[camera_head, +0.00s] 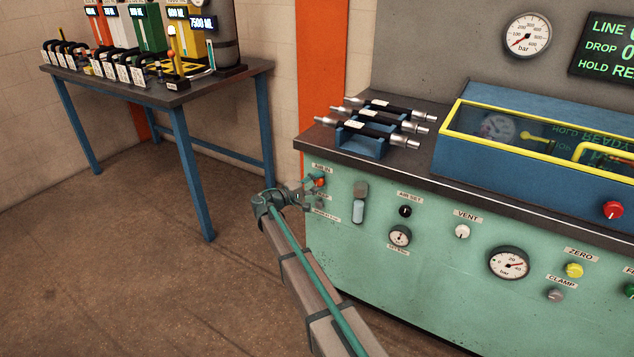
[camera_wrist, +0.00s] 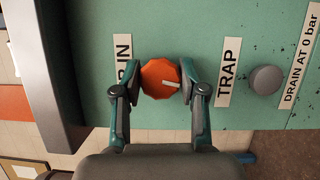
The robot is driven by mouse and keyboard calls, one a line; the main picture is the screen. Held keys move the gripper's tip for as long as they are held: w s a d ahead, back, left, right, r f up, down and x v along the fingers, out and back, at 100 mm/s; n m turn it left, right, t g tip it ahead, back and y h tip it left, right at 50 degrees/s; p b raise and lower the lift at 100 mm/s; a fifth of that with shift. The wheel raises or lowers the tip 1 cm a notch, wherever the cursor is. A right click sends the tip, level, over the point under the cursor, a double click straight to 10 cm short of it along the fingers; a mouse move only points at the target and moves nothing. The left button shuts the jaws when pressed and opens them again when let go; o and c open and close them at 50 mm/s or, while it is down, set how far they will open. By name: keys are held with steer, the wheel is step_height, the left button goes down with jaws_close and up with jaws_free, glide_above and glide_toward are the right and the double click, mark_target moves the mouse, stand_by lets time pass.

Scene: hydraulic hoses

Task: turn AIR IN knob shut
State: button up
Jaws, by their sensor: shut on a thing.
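The AIR IN knob is an orange, many-sided knob (camera_wrist: 160,78) with a white pointer mark on its right half in the wrist view. It sits on the green panel beside a label (camera_wrist: 124,62) that is partly covered, with "R IN" showing. My gripper (camera_wrist: 160,88) is shut on the knob, one finger pad on each side. In the head view my gripper (camera_head: 308,190) is at the panel's left end, and a bit of the orange knob (camera_head: 320,182) shows below the AIR IN label (camera_head: 321,169).
A grey TRAP knob (camera_wrist: 266,80) sits to the right of its label in the wrist view. In the head view, a sight glass (camera_head: 359,205), AIR SET knob (camera_head: 405,211) and VENT knob (camera_head: 462,231) are farther right. Hoses lie on a blue rack (camera_head: 362,143) above.

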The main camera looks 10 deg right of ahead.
steer(key=shift+n+t+h, duration=0.4)
steer(key=shift+n, duration=0.8)
steer(key=o, duration=1.1)
steer(key=shift+o, duration=0.2)
steer(key=v, duration=1.2)
